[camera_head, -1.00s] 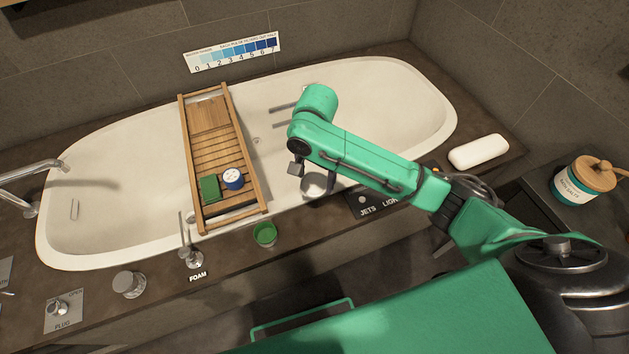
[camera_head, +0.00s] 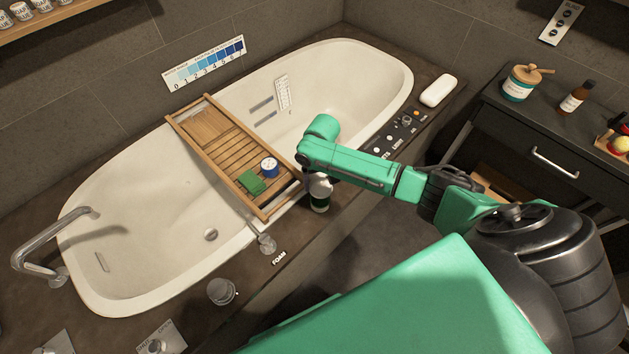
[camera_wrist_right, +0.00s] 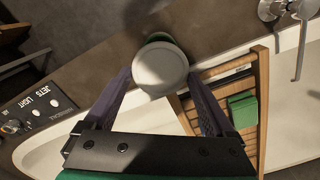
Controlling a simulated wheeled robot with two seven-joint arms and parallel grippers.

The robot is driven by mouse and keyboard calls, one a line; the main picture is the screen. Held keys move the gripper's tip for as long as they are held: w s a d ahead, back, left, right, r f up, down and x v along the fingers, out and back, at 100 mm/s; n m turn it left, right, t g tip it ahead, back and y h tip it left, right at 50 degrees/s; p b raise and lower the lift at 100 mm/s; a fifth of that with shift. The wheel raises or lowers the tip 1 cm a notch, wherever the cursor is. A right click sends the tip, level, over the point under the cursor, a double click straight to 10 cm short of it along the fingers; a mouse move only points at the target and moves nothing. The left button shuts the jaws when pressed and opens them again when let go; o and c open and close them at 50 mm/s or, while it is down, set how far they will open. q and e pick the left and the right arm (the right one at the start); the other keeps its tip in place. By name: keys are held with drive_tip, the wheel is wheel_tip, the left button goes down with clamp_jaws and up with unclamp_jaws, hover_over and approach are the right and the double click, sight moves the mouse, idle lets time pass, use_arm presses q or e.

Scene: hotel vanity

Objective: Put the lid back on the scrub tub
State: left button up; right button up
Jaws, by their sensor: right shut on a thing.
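The lid (camera_head: 321,187) is pale and round. My right gripper (camera_wrist_right: 158,75) is shut on it, with dark fingers on either side of the lid (camera_wrist_right: 160,70) in the right wrist view. The green scrub tub (camera_head: 320,206) stands upright on the dark bath ledge, directly below the lid in the head view. In the right wrist view, only a green edge of the tub (camera_wrist_right: 158,37) shows past the lid. I cannot tell whether the lid touches the tub's rim. My left gripper is out of view.
A wooden bath tray (camera_head: 182,122) spans the white tub (camera_head: 90,230). It holds a green block (camera_head: 251,182) and a blue-and-white jar (camera_head: 269,167). The foam spout (camera_head: 266,243) and control panel (camera_head: 398,135) flank the scrub tub on the ledge. A soap bar (camera_head: 438,90) lies farther right.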

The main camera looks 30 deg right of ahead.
wheel_tip(320, 180, down, 2)
drive_tip(key=shift+d+f+b, duration=0.1)
drive_tip(key=shift+d+b, duration=0.05)
drive_tip(key=shift+b, duration=0.8)
wheel_tip(320, 180, down, 3)
drive_tip(key=b, duration=0.3)
drive_tip(key=shift+f, duration=0.4)
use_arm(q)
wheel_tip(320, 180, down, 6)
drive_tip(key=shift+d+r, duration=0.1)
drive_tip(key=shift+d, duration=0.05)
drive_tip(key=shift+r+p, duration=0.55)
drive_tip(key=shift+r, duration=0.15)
use_arm(e)
drive_tip(key=shift+a+r, duration=0.1)
drive_tip(key=shift+a, duration=0.1)
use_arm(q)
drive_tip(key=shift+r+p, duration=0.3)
use_arm(e)
drive_tip(key=shift+f, duration=0.2)
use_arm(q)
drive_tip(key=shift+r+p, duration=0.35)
